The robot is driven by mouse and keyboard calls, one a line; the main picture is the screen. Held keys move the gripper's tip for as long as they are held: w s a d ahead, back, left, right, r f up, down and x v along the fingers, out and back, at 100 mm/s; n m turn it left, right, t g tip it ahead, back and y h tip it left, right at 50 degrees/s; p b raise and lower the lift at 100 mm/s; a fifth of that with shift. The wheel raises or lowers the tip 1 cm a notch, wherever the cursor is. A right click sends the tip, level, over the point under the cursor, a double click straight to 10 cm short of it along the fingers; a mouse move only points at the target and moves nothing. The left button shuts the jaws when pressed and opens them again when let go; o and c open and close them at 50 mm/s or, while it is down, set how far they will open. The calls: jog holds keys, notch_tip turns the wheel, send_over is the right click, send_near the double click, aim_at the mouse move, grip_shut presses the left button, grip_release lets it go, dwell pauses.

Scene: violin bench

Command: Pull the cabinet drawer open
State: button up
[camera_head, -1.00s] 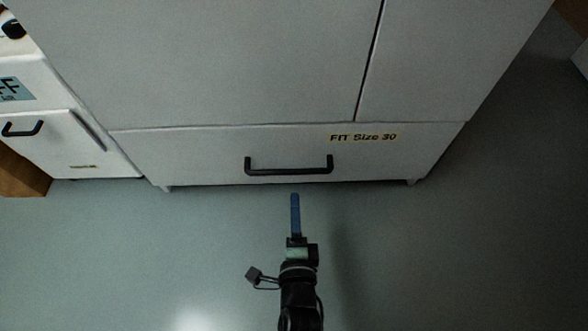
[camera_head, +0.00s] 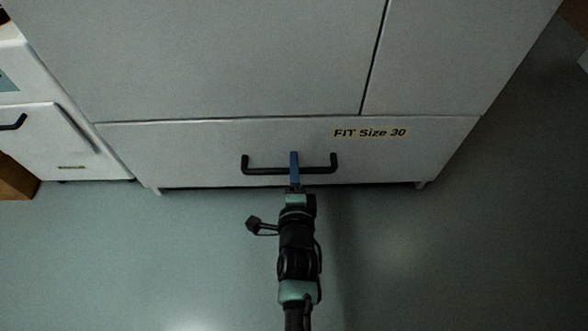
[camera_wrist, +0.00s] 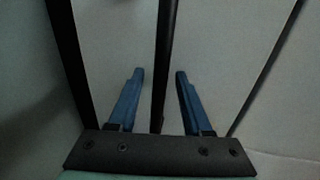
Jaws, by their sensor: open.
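The white cabinet drawer (camera_head: 200,147) is the wide bottom front, labelled "FIT Size 30", and it looks shut. Its black bar handle (camera_head: 262,171) runs level across the drawer's middle. My gripper (camera_head: 294,156) is at the handle, its blue fingers crossing the bar a little right of the bar's middle. In the wrist view my gripper (camera_wrist: 160,72) is open, with one blue finger on each side of the dark handle bar (camera_wrist: 166,35). Gaps show between bar and fingers. Part of the bar is hidden behind the fingers in the head view.
Cabinet doors (camera_head: 230,60) rise above the drawer. A smaller white unit (camera_head: 60,140) with its own black handle stands at the left. The grey floor (camera_head: 450,260) before the drawer is clear apart from my arm.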

grip_shut()
dwell(1.3)
